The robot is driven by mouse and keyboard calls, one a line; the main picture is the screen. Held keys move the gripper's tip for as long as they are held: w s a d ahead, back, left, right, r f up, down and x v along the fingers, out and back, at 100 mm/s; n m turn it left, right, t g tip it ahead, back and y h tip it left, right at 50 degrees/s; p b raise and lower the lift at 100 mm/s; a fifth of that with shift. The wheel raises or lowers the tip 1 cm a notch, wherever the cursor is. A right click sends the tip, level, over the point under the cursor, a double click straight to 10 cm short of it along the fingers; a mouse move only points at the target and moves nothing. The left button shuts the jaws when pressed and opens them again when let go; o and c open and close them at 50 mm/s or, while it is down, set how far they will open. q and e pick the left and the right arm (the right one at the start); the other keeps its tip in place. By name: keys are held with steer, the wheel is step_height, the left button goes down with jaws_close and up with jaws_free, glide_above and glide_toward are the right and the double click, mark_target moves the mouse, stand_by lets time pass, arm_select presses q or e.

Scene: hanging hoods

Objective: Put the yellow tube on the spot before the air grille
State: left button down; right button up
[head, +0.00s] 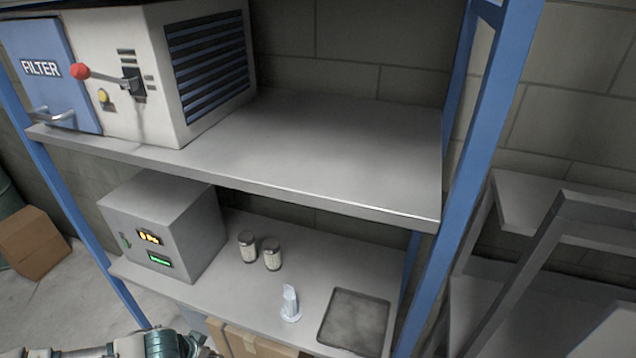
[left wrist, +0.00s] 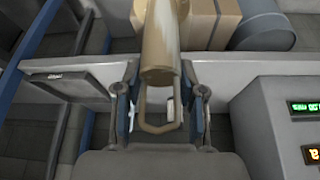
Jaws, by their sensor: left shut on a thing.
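The yellow tube (left wrist: 160,45) looks tan-yellow in the left wrist view, with a loop-shaped part below its near end. My left gripper (left wrist: 163,108) is shut on it, with one finger on each side. In the head view only part of my left arm shows at the bottom edge; the tube is not visible there. The air grille (head: 207,66) is a panel of blue slats on the side of the white filter unit (head: 150,125) on the upper shelf. The upper shelf surface (head: 310,145) before the grille is bare, and I see no marked spot on it. My right gripper is not in view.
On the lower shelf (head: 250,285) stand a grey box with lit displays (head: 165,225), two small canisters (head: 272,254), a pale upright item (head: 290,303) and a dark flat tray (head: 354,320). Blue posts (head: 470,190) frame the shelves. A lever with a red knob (head: 80,72) sticks out from the filter unit.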

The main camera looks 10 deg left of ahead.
arm_select(q)
steer(key=w+d+n+y+b, duration=0.1)
steer(key=w+d+n+b, duration=0.1)
steer(key=w+d, duration=1.2)
steer(key=d, duration=0.3)
steer(key=shift+d+r+b, duration=0.3)
steer(key=shift+d+b, duration=0.05)
steer(key=shift+b, duration=0.05)
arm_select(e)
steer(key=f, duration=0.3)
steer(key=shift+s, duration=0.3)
arm_select(q)
steer(key=shift+a, duration=0.1)
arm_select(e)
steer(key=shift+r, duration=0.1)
arm_select(q)
steer(key=shift+r, duration=0.1)
